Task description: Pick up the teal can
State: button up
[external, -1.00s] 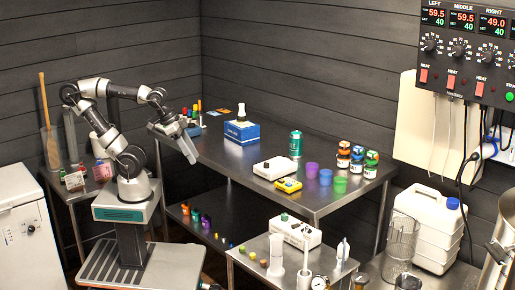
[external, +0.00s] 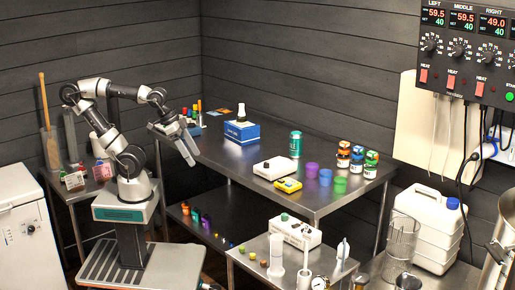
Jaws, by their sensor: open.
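The teal can (external: 295,145) stands upright on the steel table (external: 225,158), right of its middle and toward the back. My gripper (external: 192,160) is at the left end of the table, pointing down and to the right, open and empty. A wide stretch of table lies between it and the can.
A blue box (external: 242,132) stands between my gripper and the can, toward the back. A white device (external: 275,168), a yellow meter (external: 288,185), a purple cup (external: 312,169) and several lidded jars (external: 357,158) stand near the can. The table's left front is clear.

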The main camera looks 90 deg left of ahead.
jog(key=w+a+r+p, duration=0.5)
jog(key=w+a, duration=0.3)
jog(key=w, duration=0.4)
jog(key=w+a+r+p, duration=0.55)
jog(key=w+a, duration=0.25)
jog(key=w, duration=0.4)
jog(key=w+a+f+t+p, duration=0.1)
jog(key=w+a+f+p, duration=0.2)
jog(key=a, duration=0.7)
jog(key=w+a+f+p, duration=0.1)
jog(key=w+a+f, duration=0.3)
jog(key=a, duration=0.7)
send_near(296, 142)
jog(key=w+f, duration=0.1)
jog(key=a+f, duration=0.1)
jog(key=f, duration=0.1)
jog(key=w+a+f, duration=0.1)
jog(key=f, duration=0.1)
jog(key=shift+w+a+p, duration=0.25)
jog(key=shift+w+p, duration=0.05)
jog(key=shift+p, duration=0.05)
jog(key=shift+a+p+x, duration=0.2)
jog(key=shift+p+x, duration=0.05)
jog(key=shift+x, duration=1.2)
jog(key=shift+a+p+x, duration=0.2)
jog(key=shift+x, duration=1.25)
jog(key=shift+r, duration=0.1)
jog(key=c, duration=1.4)
